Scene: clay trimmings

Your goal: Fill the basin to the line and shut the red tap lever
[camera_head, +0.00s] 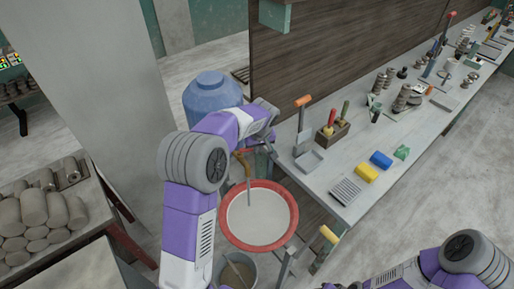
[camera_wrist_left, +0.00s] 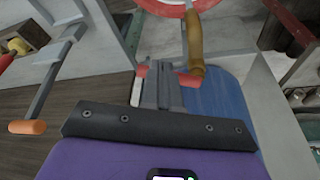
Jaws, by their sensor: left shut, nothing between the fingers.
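The basin (camera_head: 287,240) has a red rim and stands below the tap, with a pale, flat surface inside; I cannot make out a fill line. A thin grey vertical streak, perhaps water, runs from the brass tap (camera_head: 239,154) into it. In the left wrist view the tap (camera_wrist_left: 195,45) has a red lever (camera_wrist_left: 188,79), and part of the basin rim (camera_wrist_left: 170,7) shows at the top. My left gripper (camera_wrist_left: 161,70) is shut and empty at the red lever, which shows on both sides of its fingertips; contact is unclear. My right gripper is out of view.
A blue barrel (camera_head: 212,93) stands behind the tap. The workbench (camera_head: 330,170) on the right holds an orange-handled tool (camera_head: 303,102), a tool block (camera_head: 332,132), a yellow block (camera_head: 367,173) and a blue block (camera_head: 381,160). A bucket (camera_head: 238,272) stands below the basin. Clay logs (camera_head: 35,208) lie left.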

